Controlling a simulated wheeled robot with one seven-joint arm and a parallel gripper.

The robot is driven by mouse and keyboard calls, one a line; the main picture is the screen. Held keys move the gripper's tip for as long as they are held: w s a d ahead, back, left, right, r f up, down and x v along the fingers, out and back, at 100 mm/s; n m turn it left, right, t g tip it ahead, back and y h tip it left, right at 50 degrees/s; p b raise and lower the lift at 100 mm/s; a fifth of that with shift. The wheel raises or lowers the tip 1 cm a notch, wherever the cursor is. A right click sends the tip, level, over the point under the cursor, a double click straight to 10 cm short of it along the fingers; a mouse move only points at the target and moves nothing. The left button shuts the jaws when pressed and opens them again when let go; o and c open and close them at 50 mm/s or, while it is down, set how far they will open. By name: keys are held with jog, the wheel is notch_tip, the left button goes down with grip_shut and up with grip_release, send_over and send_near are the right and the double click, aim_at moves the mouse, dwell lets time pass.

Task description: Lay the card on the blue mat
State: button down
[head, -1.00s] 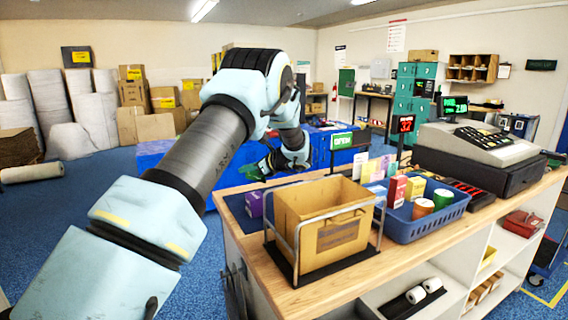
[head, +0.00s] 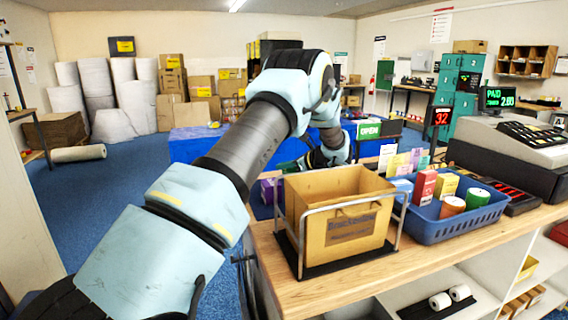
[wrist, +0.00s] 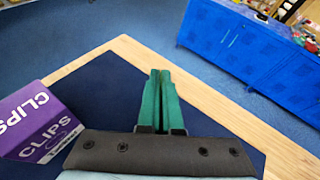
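The blue mat (wrist: 100,80) lies flat on the wooden counter top in the wrist view, dark blue and bare where it shows. My gripper (wrist: 160,72) points out over the mat, its two green fingers close together with only a thin line between them. I cannot make out a card between them. In the head view my gripper is at the counter's far left end, mostly hidden behind my arm and the cardboard bin. Several coloured cards (head: 402,163) stand upright in the blue basket (head: 440,228); I cannot tell whether one is the task's card.
A purple CLIPS box (wrist: 40,125) stands at the mat's left, close to my gripper. The open cardboard bin (head: 345,225) in a wire rack stands on the counter (head: 330,288). A cash register (head: 515,150) is at right.

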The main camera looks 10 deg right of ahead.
jog(key=shift+f, duration=0.75)
jog(key=c, duration=1)
grip_release()
notch_tip(320, 180, up, 10)
jog(key=b, duration=0.3)
